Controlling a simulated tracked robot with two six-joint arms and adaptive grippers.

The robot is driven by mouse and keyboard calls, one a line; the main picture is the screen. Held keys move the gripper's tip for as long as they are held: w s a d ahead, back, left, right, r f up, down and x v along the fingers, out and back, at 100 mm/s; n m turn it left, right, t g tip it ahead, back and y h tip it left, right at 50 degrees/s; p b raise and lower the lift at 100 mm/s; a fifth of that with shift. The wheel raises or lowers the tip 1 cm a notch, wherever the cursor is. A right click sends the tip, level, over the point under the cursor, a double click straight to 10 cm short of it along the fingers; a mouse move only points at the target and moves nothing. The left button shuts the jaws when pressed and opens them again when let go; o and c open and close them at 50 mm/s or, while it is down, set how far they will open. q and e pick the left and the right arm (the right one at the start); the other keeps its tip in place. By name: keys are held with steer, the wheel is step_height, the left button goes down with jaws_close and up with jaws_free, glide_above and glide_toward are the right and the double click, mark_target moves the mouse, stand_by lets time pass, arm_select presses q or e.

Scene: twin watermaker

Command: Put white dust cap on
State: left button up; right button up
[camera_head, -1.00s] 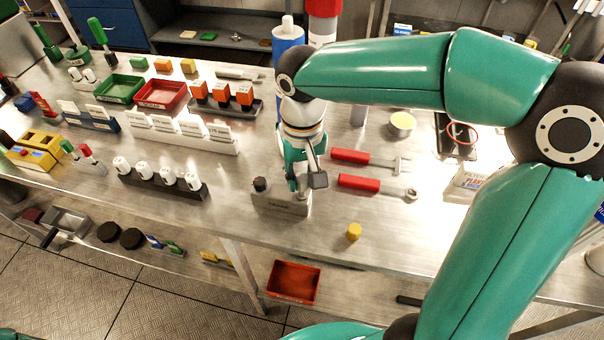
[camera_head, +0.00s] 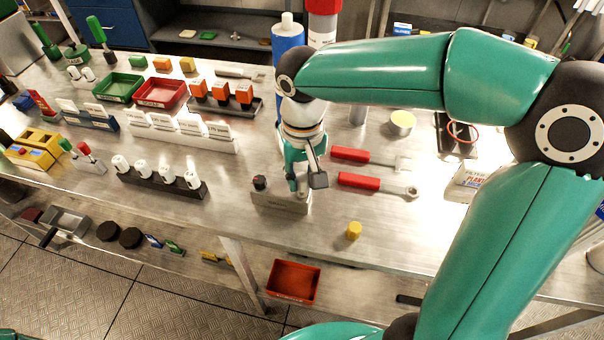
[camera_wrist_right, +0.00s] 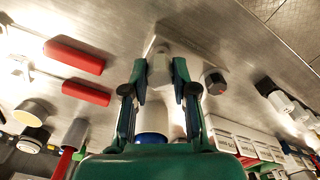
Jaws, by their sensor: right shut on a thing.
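My right gripper (camera_head: 303,183) is at the right end of a small grey block (camera_head: 280,205) near the table's front edge. In the right wrist view its two fingers (camera_wrist_right: 160,72) are shut on a pale, whitish piece (camera_wrist_right: 160,64), which I take to be the white dust cap. The piece is at the block; I cannot tell whether it is seated. A dark round-topped fitting (camera_head: 260,183) stands on the block's left end, apart from the fingers, and shows in the wrist view (camera_wrist_right: 215,82). My left gripper is not in view.
Two red-handled tools (camera_head: 358,181) lie right of the gripper. A yellow cap (camera_head: 354,231) stands in front. A black rack (camera_head: 160,184) with several white fittings is to the left. A blue bottle (camera_head: 288,45) stands behind. A red bin (camera_head: 293,282) is below the table.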

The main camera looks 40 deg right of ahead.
mark_target(302, 177)
steer(key=shift+f+b, duration=0.7)
steer(key=shift+f, duration=0.35)
steer(key=o, duration=0.8)
steer(key=shift+r, duration=0.1)
step_height(302, 177, up, 12)
steer(key=shift+f, duration=0.1)
